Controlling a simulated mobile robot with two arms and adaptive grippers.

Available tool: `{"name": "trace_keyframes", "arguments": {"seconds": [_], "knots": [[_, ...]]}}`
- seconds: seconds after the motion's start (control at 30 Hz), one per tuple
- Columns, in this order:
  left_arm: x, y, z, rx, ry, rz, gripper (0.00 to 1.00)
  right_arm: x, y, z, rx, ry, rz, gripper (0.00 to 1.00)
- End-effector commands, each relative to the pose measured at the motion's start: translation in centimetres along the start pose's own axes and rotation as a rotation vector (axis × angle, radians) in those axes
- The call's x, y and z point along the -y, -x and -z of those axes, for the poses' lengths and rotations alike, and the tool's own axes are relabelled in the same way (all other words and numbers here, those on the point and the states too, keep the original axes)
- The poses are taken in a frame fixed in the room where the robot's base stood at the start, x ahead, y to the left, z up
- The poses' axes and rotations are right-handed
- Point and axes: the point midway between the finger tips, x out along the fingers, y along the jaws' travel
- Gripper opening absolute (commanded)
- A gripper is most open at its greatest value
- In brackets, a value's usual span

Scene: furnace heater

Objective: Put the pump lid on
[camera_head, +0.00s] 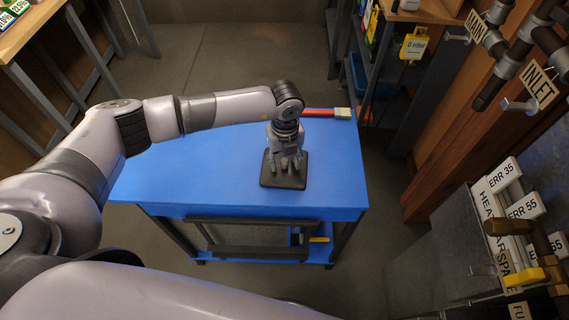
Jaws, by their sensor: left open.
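My left gripper (288,163) points down over a dark square plate (283,182) on the blue table (200,178). The plate looks like the pump lid, but I cannot be sure. The gripper is open, with its fingertips close above or at the plate; I cannot tell whether they touch it. The gripper hides the plate's far part. My right gripper is not in view. No pump is clearly recognisable.
A red tool with a pale end (341,113) lies at the table's far edge. At right are pipes with an INLET tag (539,84) and a panel with ERR labels (505,174). Shelving stands at back right. The table's left half is clear.

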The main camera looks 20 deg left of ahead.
Motion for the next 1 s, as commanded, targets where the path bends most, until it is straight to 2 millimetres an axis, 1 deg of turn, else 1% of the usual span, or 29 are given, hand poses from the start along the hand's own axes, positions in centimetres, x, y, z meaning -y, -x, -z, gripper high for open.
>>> {"name": "trace_keyframes", "arguments": {"seconds": [0.1, 0.27, 0.9, 1.0], "knots": [[0.00, -0.49, 0.03, 0.000, -0.001, 0.000, 0.42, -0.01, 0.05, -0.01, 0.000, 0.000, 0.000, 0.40], [0.00, -0.49, 0.02, 0.000, -0.001, 0.000, 0.42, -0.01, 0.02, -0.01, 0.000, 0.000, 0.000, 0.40], [-0.01, -0.44, 0.00, 0.000, -0.001, 0.000, 0.00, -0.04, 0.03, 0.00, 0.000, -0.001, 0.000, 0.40], [-0.01, -0.44, 0.00, 0.000, -0.001, 0.000, 0.00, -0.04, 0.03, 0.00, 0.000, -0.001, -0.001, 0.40]]}}
